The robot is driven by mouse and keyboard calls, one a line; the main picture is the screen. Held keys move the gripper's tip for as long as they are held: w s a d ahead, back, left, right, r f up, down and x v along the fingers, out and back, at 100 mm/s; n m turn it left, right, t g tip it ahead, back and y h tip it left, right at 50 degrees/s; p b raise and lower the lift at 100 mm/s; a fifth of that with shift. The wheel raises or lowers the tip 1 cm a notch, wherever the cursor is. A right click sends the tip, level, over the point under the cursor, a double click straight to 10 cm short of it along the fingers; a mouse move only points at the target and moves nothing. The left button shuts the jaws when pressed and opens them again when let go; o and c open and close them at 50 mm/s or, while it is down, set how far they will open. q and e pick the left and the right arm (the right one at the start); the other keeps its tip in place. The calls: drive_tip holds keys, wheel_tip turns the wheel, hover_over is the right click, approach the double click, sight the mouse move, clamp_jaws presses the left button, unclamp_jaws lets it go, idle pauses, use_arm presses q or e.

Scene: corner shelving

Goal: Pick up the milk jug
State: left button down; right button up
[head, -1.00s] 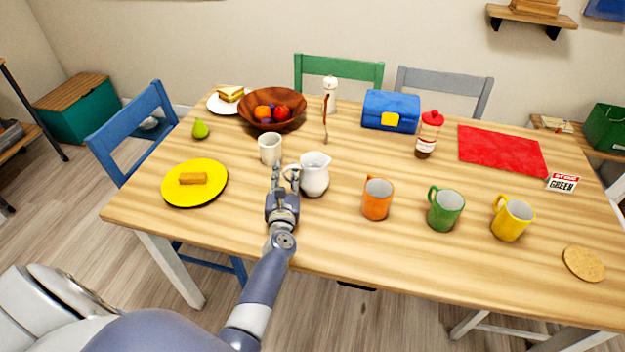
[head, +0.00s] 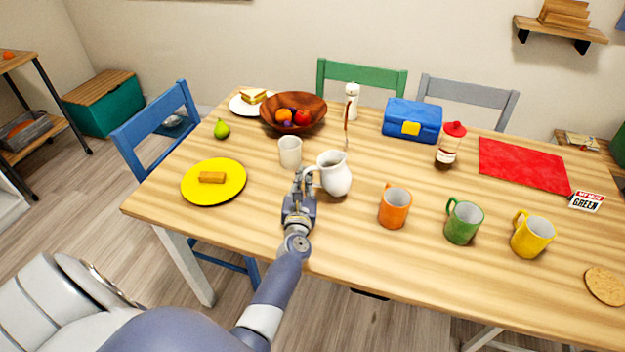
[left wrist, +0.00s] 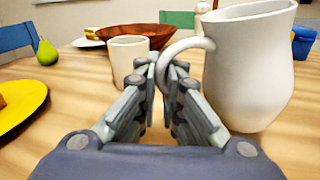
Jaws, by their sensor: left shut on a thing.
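The white milk jug (head: 336,174) stands near the middle of the table, with its handle toward the left. My left gripper (head: 304,178) is shut on the jug's handle. In the left wrist view the jug (left wrist: 248,70) fills the right side, and its curved handle passes between the fingers of my left gripper (left wrist: 163,72). The jug looks upright; I cannot tell whether its base touches the table. My right gripper is not in view.
A cream cup (head: 290,152) stands just behind the gripper. An orange mug (head: 394,209), green mug (head: 464,224) and yellow mug (head: 532,238) stand to the right. A yellow plate (head: 232,190) lies left, and a wooden bowl (head: 312,103) behind. The front table strip is clear.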

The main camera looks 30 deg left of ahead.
use_arm(q)
drive_tip(key=shift+r, duration=0.25)
wheel_tip(320, 180, up, 5)
drive_tip(key=p, duration=0.4)
drive_tip(key=shift+r+p, duration=0.15)
drive_tip(key=shift+p, duration=0.25)
drive_tip(key=shift+r+p, duration=1.9)
drive_tip(key=shift+r, duration=0.3)
